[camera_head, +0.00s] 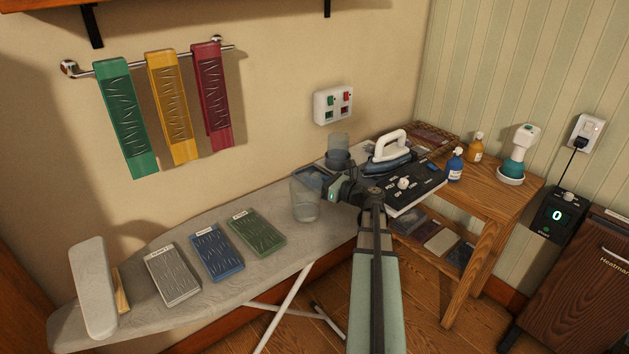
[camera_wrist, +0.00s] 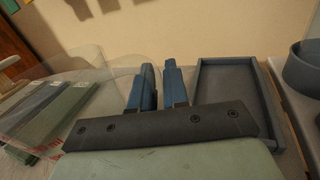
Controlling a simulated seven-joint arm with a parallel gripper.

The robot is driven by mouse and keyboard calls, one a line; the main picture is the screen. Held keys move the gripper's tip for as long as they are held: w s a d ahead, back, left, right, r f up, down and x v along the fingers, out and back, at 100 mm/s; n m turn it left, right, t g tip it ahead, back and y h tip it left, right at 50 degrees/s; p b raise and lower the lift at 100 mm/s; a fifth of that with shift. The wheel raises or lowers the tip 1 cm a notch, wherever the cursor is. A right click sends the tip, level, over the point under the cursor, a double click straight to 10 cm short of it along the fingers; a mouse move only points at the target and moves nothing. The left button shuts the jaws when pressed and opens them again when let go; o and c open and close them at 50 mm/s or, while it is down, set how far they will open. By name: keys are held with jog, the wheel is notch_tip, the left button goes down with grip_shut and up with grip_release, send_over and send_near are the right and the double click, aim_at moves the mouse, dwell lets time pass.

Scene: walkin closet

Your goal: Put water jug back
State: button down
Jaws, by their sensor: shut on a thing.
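The water jug (camera_head: 305,205) is a clear, see-through vessel, roughly upright over the right part of the ironing board. My gripper (camera_head: 328,184) is at its right side and shut on it. In the wrist view the jug (camera_wrist: 85,105) spreads to the left of my two blue fingers (camera_wrist: 158,88). The exact grip point is hard to make out, and I cannot tell whether the jug's base touches the board. A shallow blue-grey tray (camera_wrist: 236,82) lies empty just right of the fingers; it is partly hidden behind my gripper in the head view (camera_head: 311,173).
A dark ring holder (camera_head: 337,158) with a clear cup (camera_head: 339,141) stands behind my gripper. A white iron (camera_head: 389,152) sits to the right, near a dark control panel (camera_head: 410,187). Grey, blue and green cloths (camera_head: 257,233) lie left of the jug.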

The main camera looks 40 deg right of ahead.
jog(key=shift+f, duration=0.1)
jog(key=c, duration=1.1)
grip_release()
jog(key=shift+s, duration=0.15)
jog(key=v, duration=1.1)
jog(key=shift+s+d, duration=0.1)
jog(key=shift+s, duration=0.3)
